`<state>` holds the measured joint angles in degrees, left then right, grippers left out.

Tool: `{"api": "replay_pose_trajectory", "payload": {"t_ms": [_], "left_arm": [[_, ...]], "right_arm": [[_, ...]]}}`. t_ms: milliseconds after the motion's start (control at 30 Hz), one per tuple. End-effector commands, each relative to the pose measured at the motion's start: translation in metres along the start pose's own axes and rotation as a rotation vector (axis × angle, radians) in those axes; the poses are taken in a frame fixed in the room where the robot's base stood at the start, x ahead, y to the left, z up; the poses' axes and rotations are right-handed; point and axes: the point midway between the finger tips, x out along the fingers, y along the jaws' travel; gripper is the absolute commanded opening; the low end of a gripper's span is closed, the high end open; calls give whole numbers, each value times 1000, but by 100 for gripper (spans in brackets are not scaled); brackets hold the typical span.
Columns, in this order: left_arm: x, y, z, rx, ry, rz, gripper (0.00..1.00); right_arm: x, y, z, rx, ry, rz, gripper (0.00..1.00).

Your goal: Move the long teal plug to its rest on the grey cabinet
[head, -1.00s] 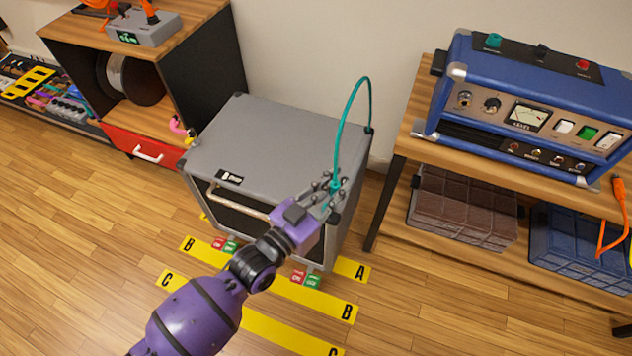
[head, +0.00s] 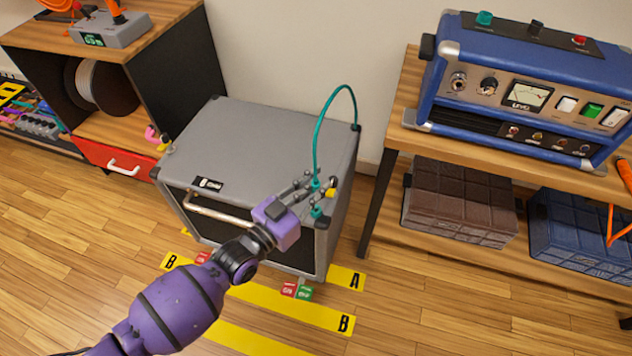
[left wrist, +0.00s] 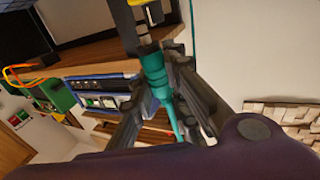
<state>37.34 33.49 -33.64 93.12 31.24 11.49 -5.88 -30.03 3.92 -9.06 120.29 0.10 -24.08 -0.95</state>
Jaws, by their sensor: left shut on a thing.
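The long teal plug (left wrist: 153,70) is between the fingers of my left gripper (head: 317,191), which is shut on it. The plug also shows in the left wrist view, with its thinner end running down between the fingers. In the head view the gripper is over the front right part of the grey cabinet's (head: 265,135) top. A teal cable (head: 322,120) arches from the plug to the cabinet's back right corner. A small teal piece (head: 317,212) shows just below the fingers; I cannot tell whether it is the plug or its rest. My right gripper is not in view.
A small yellow piece (head: 331,193) is beside the fingertips. A wooden bench (head: 400,120) with a blue amplifier (head: 520,85) stands right. A wooden unit (head: 120,125) with a red drawer (head: 118,158) stands left. Yellow strips (head: 290,307) mark the floor in front.

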Motion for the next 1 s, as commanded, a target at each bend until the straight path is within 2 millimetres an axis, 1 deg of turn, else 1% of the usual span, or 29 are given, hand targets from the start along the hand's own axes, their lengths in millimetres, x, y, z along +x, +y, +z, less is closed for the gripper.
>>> {"api": "replay_pose_trajectory", "payload": {"t_ms": [33,300,433,767,1000], "left_arm": [[0,0,10,-2,-2,0,0],[0,1,37,-1,-2,0,0],[0,1,31,1,1,0,0],[0,1,30,50,-2,0,0],[0,1,31,56,-2,0,0]], "right_arm": [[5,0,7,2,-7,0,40],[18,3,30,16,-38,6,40],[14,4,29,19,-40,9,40],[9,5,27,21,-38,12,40],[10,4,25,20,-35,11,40]]}}
